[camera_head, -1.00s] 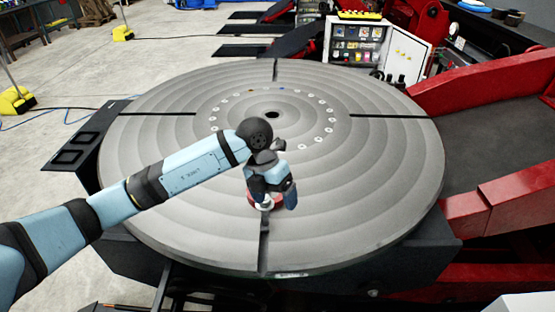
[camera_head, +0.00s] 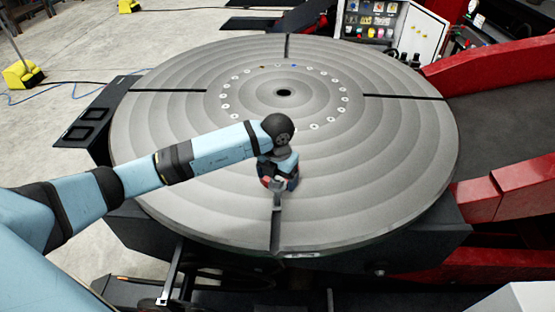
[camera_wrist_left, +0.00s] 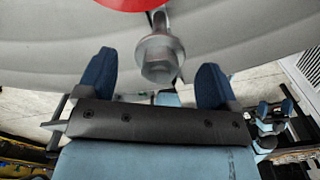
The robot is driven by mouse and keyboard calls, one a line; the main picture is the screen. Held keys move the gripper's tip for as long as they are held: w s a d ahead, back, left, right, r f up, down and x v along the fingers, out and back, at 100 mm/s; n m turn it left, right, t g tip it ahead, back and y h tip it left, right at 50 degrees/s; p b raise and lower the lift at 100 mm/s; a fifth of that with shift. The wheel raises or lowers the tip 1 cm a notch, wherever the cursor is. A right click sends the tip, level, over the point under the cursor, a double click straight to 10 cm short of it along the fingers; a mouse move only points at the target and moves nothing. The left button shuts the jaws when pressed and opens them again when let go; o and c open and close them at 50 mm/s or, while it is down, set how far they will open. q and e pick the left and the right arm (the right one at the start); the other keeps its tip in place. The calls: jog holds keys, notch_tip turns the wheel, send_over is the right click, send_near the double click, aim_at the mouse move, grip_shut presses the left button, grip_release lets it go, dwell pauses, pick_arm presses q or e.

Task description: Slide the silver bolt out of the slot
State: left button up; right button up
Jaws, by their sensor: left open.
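The silver bolt (camera_wrist_left: 162,55) has a hex head and a round collar, and it points toward the left wrist camera. My left gripper (camera_wrist_left: 155,72) is open, with one blue finger on each side of the bolt head and visible gaps between. In the head view my left gripper (camera_head: 279,182) is low over the near part of the round grey table, at the inner end of the near slot (camera_head: 276,225). The gripper hides most of the bolt there. A red disc (camera_wrist_left: 120,4) lies at the bolt's far end in the wrist view.
The big grey turntable (camera_head: 390,165) has other dark slots and a ring of small holes around a centre hole. Red machine arms (camera_head: 500,125) stand at right, and an open cabinet (camera_head: 390,25) behind. Small blue finger-like tips (camera_wrist_left: 275,110), perhaps my right gripper, show at the wrist view's right.

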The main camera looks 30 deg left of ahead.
pick_arm(q)
notch_tip(320, 180, down, 3)
jog(key=shift+f, duration=0.5)
jog(key=shift+c, duration=0.5)
jog(key=c, duration=1.3)
jog(key=shift+r, duration=0.1)
jog(key=shift+r, duration=0.15)
jog(key=shift+p, duration=0.3)
jog(key=shift+s+d+p, duration=0.4)
jog(key=shift+s+d, duration=0.15)
jog(key=shift+s, duration=0.65)
jog(key=shift+s+d+p, duration=0.4)
jog(key=shift+s+d, duration=0.2)
jog(key=shift+s, duration=0.6)
jog(key=shift+s+d+p, duration=0.4)
jog(key=shift+s+d, duration=0.15)
jog(key=shift+s, duration=0.65)
